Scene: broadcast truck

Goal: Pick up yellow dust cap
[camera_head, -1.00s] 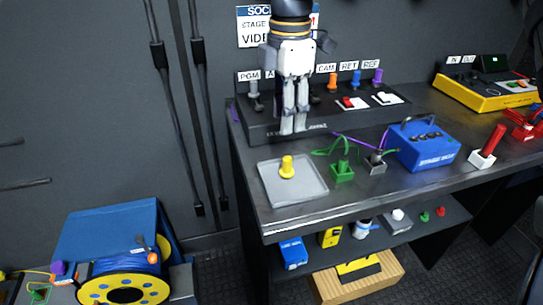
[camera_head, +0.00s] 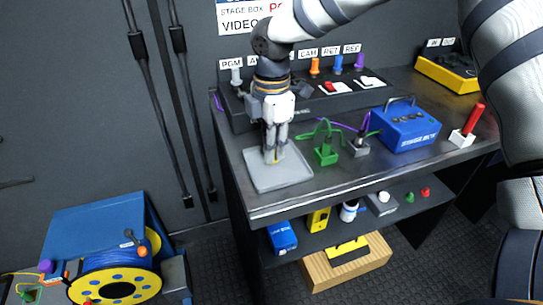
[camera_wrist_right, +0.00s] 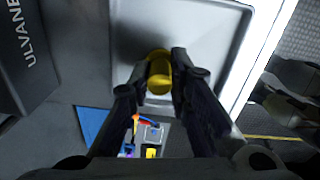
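The yellow dust cap (camera_wrist_right: 159,75) stands on the grey tray (camera_head: 262,181) at the left end of the bench. My right gripper (camera_head: 274,158) points down over the tray and largely hides the cap in the head view. In the right wrist view, my right gripper (camera_wrist_right: 161,72) has its two dark fingers parted, one on each side of the cap. I see no clear grip on the cap, which still appears to be at the tray surface. My left gripper is not in view.
Behind the tray is a dark labelled panel (camera_head: 238,108). Right of it are a green connector block (camera_head: 326,154), a blue box (camera_head: 405,130) and a red-handled block (camera_head: 468,127). A cable reel (camera_head: 115,284) stands low at left; a shelf with small items lies below.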

